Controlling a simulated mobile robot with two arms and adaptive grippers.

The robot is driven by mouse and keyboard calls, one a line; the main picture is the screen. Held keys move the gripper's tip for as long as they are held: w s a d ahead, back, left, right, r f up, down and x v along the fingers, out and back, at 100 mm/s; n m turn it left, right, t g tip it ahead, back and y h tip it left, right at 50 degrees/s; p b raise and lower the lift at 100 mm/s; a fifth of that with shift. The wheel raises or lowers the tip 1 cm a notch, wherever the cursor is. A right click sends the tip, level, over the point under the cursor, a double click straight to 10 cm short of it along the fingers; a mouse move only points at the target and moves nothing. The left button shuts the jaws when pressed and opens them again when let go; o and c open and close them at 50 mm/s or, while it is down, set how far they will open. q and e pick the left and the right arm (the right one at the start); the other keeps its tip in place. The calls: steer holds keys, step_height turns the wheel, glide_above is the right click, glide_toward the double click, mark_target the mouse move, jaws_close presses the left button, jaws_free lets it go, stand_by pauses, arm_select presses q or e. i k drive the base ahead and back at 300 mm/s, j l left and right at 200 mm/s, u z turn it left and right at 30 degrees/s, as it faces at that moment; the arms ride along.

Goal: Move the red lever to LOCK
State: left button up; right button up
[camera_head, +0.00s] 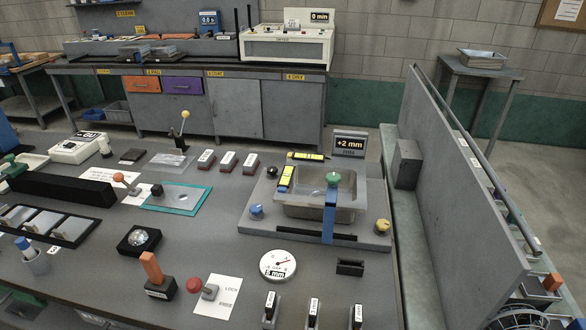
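The red lever has a round red knob (193,285) on a short grey arm. It stands at the front of the bench, at the left edge of a white label plate (222,304). The plate reads LOCK in its upper part and a second word, apparently FREE, below it. The knob leans out to the left of its grey pivot, away from both words. From this angle I cannot tell which marking the lever is set to. Neither of my grippers is in view, and nothing touches the lever.
An orange upright handle on a black block (161,289) stands close left of the knob. A round gauge (278,265) and several black labelled switches (313,310) lie to the right. A metal basin (315,205) is behind. Bare bench (205,247) lies behind the lever.

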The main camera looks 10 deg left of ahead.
mark_target(194, 284)
steer(key=j+u, duration=0.1)
steer(key=u, duration=1)
steer(key=k+j, duration=0.15)
steer(key=j+u, duration=0.05)
steer(key=j, duration=0.05)
